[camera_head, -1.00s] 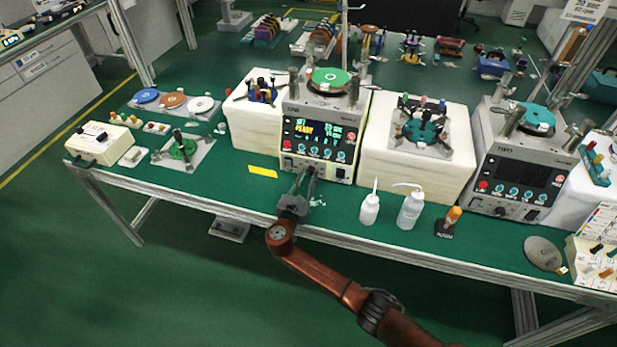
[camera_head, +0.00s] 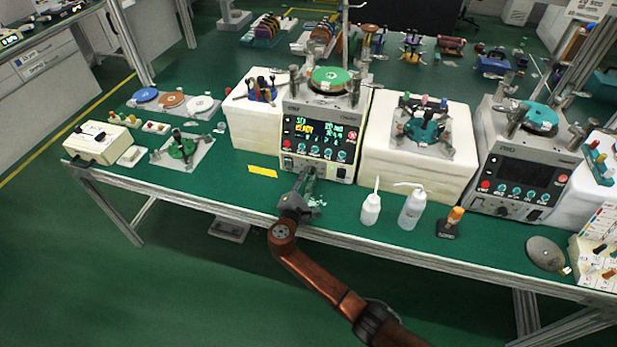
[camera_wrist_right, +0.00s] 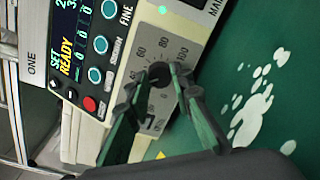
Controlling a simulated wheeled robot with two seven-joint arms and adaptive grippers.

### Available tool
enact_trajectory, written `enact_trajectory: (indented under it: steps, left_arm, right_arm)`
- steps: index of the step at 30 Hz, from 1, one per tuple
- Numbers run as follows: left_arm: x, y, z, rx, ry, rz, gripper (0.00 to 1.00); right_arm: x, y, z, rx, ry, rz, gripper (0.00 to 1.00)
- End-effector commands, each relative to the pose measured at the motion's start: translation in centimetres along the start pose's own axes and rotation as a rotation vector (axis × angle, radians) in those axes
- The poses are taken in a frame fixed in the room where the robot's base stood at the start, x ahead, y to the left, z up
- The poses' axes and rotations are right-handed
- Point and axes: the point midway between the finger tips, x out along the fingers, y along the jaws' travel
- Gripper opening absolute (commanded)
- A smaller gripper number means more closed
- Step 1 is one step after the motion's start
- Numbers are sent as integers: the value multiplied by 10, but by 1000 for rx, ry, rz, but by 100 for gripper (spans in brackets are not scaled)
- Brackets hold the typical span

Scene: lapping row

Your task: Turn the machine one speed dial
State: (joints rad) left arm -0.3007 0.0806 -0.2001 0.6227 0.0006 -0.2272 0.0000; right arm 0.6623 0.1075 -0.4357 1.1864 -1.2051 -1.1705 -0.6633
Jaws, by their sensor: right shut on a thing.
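Machine one (camera_head: 318,138) is a pale lapping machine with a lit screen and a green plate on top, at the middle of the bench. In the right wrist view its panel (camera_wrist_right: 115,60) reads ONE, SET and READY. Its speed dial (camera_wrist_right: 158,74) is a small dark knob on a grey scale plate marked 40 to 100. My right gripper (camera_wrist_right: 157,80) has its fingers on both sides of the dial and is shut on it. In the head view the gripper (camera_head: 309,175) meets the lower front of the machine and hides the dial. My left gripper is not in view.
Two white bottles (camera_head: 371,208) (camera_head: 411,207) and an orange-topped item (camera_head: 452,222) stand right of my gripper. A yellow strip (camera_head: 262,171) lies to its left. A second machine (camera_head: 527,160) with a dark screen stands further right. White spots mark the green bench top near the gripper.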

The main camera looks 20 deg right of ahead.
Motion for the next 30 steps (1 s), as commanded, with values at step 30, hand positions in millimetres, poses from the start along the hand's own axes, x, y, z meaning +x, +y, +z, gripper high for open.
enact_trajectory:
  steps: [30]
  left_arm:
    - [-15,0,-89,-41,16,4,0]
  right_arm:
    - [0,-2,0,641,30,-3,0]
